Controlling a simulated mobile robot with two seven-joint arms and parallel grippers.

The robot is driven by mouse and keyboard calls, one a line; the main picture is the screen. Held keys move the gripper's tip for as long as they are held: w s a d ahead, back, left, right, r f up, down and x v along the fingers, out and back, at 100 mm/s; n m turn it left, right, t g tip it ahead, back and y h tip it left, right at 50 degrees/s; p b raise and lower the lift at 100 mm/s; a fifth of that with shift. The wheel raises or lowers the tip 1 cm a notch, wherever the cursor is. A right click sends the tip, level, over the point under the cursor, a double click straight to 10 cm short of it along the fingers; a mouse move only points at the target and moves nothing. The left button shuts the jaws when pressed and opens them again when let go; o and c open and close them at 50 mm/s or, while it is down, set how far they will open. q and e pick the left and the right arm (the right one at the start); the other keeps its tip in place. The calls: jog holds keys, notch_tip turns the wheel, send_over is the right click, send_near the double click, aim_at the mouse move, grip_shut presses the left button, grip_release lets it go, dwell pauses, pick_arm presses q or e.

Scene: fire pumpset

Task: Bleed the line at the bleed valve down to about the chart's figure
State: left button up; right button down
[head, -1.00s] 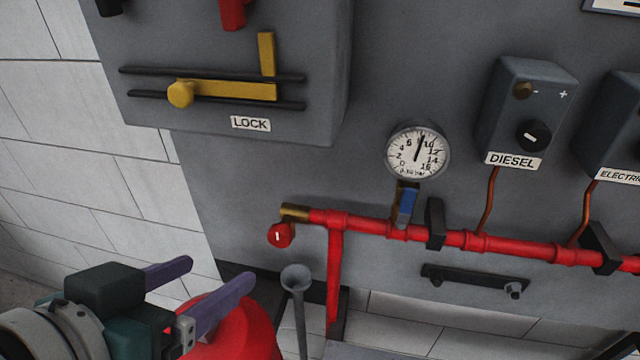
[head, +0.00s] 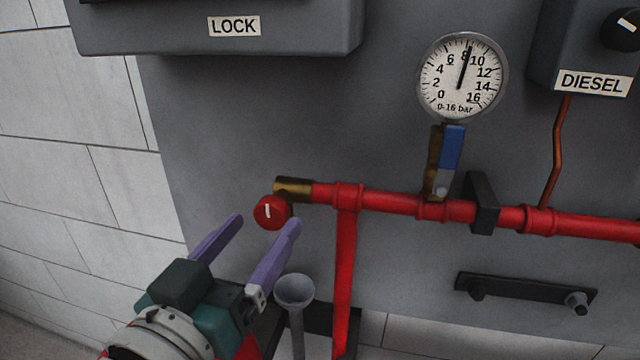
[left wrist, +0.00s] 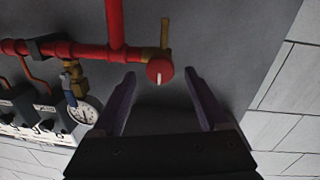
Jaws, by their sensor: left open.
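The bleed valve's round red knob (head: 272,212) with a white mark sits below the brass end fitting (head: 293,188) at the left end of the red pipe. It also shows in the left wrist view (left wrist: 160,70). My left gripper (head: 265,225) is open, its two purple fingers pointing at the knob, which appears just beyond and between the tips, apart from them. The round gauge (head: 462,77), marked 0-16 bar, has its needle a little above 8. A blue-handled valve (head: 451,148) is below the gauge, its handle upright. My right gripper is not in view. No chart is legible.
A grey funnel (head: 294,291) on a pipe stands below the knob, close to my left gripper. A vertical red pipe (head: 345,270) drops just right of it. The LOCK box (head: 300,30) overhangs above. The wall left of the knob is clear.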

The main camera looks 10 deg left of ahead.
aim_at(268, 217)
pick_arm(q)
jog(key=shift+w+d, duration=0.15)
jog(key=shift+w, duration=1.7)
grip_shut()
